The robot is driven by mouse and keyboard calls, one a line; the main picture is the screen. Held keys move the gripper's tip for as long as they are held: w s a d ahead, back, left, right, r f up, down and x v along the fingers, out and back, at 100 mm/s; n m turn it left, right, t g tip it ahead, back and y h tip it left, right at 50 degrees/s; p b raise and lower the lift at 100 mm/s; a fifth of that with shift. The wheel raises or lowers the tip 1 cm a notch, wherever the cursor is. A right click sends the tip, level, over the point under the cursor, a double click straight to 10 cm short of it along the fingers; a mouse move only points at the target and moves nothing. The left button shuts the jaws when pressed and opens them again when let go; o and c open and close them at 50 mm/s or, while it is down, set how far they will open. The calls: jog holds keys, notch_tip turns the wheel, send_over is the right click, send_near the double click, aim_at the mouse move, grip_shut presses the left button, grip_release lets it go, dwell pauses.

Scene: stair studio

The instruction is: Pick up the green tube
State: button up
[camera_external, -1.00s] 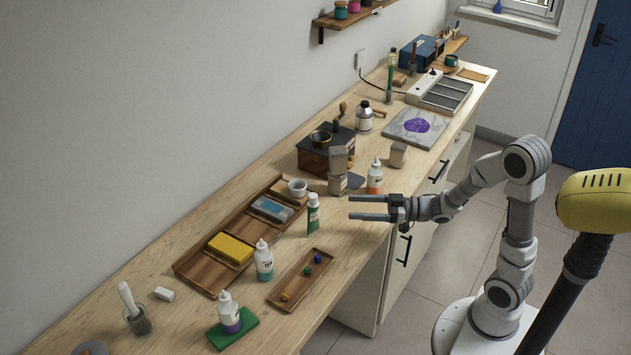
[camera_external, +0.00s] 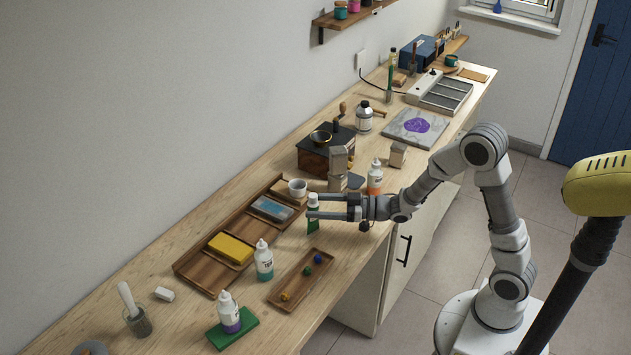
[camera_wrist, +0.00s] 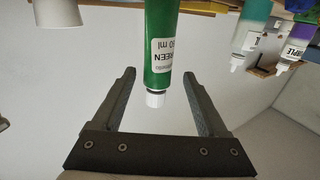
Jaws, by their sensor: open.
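The green tube (camera_external: 313,225) stands upright on the wooden worktop, to the right of the brown tray. In the wrist view the green tube (camera_wrist: 160,45) shows its white label and white cap. My gripper (camera_external: 312,206) is open and level with the tube's upper part, its two fingers spread. In the wrist view my gripper (camera_wrist: 160,76) has a finger on each side of the tube's capped end, with a gap on both sides. The fingers partly hide the tube in the outside view.
A brown tray (camera_external: 190,270) with a yellow block lies left of the tube. A teal bottle (camera_external: 264,262) and a small wooden tray (camera_external: 322,277) are in front.

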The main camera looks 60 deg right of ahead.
jog(key=x, duration=0.4)
jog(key=shift+w+f, duration=0.15)
jog(key=shift+w, duration=0.05)
grip_shut()
